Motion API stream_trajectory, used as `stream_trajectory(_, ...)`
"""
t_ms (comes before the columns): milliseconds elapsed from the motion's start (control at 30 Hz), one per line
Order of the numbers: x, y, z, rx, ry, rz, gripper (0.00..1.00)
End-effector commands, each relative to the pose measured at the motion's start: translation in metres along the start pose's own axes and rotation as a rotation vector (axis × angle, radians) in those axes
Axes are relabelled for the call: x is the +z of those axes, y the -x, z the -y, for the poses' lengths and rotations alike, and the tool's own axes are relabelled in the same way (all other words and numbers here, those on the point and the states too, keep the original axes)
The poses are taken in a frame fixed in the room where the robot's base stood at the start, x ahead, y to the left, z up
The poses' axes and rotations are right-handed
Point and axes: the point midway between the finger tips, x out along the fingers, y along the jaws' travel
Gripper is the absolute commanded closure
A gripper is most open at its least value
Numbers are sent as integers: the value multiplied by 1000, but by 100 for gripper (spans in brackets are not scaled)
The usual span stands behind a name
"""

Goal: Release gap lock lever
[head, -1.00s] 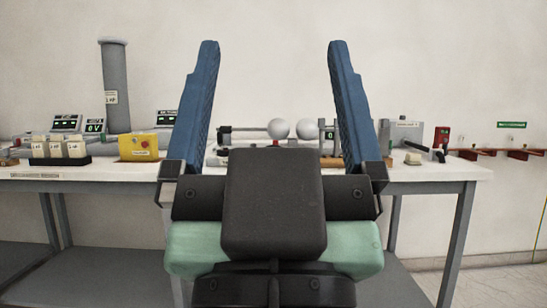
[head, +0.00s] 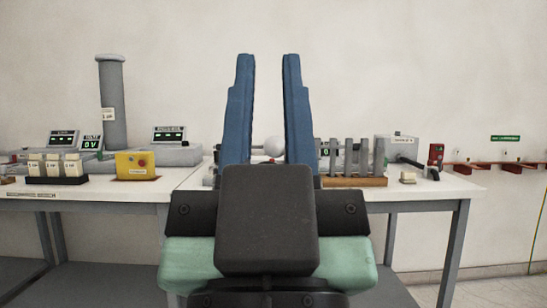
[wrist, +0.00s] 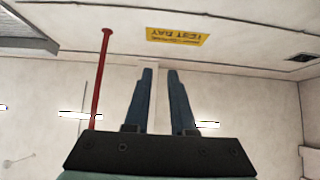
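My gripper (head: 268,100) stands upright in the middle of the head view. Its two blue fingers are apart, with a narrow empty gap between them. The fingers also show in the wrist view (wrist: 161,105), pointing up at the ceiling with nothing between them. A pale sphere (head: 274,146) of the gap apparatus shows between the fingers, on the table behind. My gripper hides most of that apparatus. A dark lever-like handle (head: 409,161) lies by a grey box at the right; I cannot tell whether it is the gap lock lever.
On the white table (head: 110,188) stand a tall grey bushing (head: 112,105), a yellow box (head: 136,165) with a red button, and pale blocks in a black tray (head: 58,181). Grey rods stand in a wooden rack (head: 355,181) right of my gripper, near a red device (head: 435,155).

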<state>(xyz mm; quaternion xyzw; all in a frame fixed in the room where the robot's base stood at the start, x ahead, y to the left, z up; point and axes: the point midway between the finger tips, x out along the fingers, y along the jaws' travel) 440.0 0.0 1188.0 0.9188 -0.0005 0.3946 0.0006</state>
Motion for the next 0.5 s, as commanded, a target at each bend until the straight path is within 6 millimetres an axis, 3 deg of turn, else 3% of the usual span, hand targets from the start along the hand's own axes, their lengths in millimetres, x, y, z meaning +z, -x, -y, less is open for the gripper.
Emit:
stream_trajectory(33, -19, -20, 0, 0, 0, -1, 87)
stream_trajectory(100, -35, -37, 0, 0, 0, -1, 100)
stream_trajectory(500, -129, -135, 0, -1, -1, -1, 100)
